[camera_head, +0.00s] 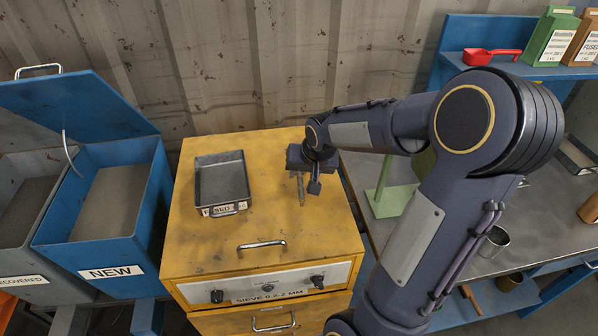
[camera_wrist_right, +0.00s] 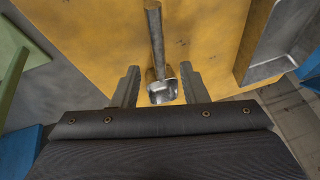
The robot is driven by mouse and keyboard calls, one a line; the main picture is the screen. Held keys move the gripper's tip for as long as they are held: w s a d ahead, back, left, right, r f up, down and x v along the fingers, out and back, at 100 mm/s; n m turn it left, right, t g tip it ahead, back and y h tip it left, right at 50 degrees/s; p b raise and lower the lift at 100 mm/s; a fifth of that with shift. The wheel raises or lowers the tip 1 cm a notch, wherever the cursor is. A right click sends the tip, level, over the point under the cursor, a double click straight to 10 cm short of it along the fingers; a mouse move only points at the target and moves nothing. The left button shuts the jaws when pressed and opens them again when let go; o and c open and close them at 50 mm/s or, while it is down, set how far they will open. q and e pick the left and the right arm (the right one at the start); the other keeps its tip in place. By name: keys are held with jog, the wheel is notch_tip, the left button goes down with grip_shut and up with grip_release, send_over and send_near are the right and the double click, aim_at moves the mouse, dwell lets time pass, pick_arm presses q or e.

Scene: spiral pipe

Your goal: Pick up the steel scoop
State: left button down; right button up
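The steel scoop lies on the yellow cabinet top (camera_head: 275,215). In the right wrist view its bright bowl (camera_wrist_right: 162,92) is near the palm edge and its long handle (camera_wrist_right: 156,35) runs up the picture. In the head view only its handle (camera_head: 301,192) shows, below my right gripper (camera_head: 304,178); the bowl is hidden. In the wrist view my right gripper (camera_wrist_right: 159,72) is open, with one finger on each side of the scoop and gaps visible. My left gripper is not in view.
A dark metal tray (camera_head: 222,181) stands left of the scoop on the cabinet. A blue bin (camera_head: 110,250) with a raised lid is farther left. A green stand (camera_head: 388,200) and a grey bench (camera_head: 460,270) are at the right. The cabinet's front top is clear.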

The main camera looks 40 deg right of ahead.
aim_at(300, 177)
jog(key=x, duration=0.2)
jog(key=shift+w+d+f, duration=0.2)
jog(key=shift+w+f, duration=0.05)
jog(key=shift+f, duration=0.05)
jog(key=shift+w+f, duration=0.15)
jog(key=shift+f, duration=0.2)
grip_shut()
jog(key=shift+r, duration=0.1)
